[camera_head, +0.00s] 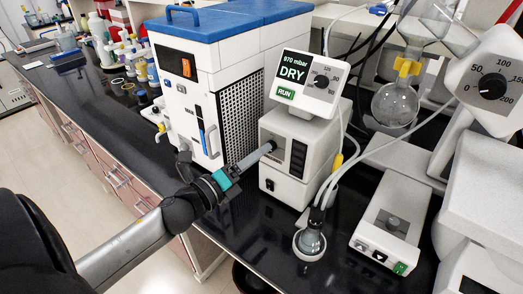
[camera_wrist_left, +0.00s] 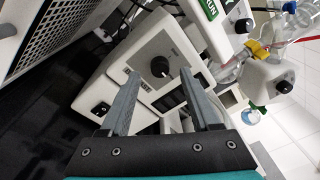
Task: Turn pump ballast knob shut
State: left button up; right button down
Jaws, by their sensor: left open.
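The pump (camera_head: 283,186) is a white box with a display unit (camera_head: 308,82) reading "970 mbar DRY" and "RUN" on top. It also shows in the left wrist view (camera_wrist_left: 139,50). A round black knob (camera_wrist_left: 160,67) with a pale pointer mark sits on its front panel. In the head view my gripper mostly covers this knob. My left gripper (camera_head: 265,150) points at the pump front. In the left wrist view its two grey fingers (camera_wrist_left: 160,77) are apart, one on each side of the knob in the picture. I cannot tell whether they touch it. My right gripper is not in view.
A white-and-blue cabinet unit (camera_head: 203,60) stands left of the pump. A small flask with tubing (camera_head: 309,242) stands in front right, beside a hotplate (camera_head: 387,228). Glassware (camera_head: 395,103) hangs behind. The black bench (camera_head: 115,105) is cluttered at the far left.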

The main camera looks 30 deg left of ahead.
pick_arm(q)
jog(key=shift+w+d, duration=0.15)
jog(key=shift+w, duration=0.9)
grip_shut()
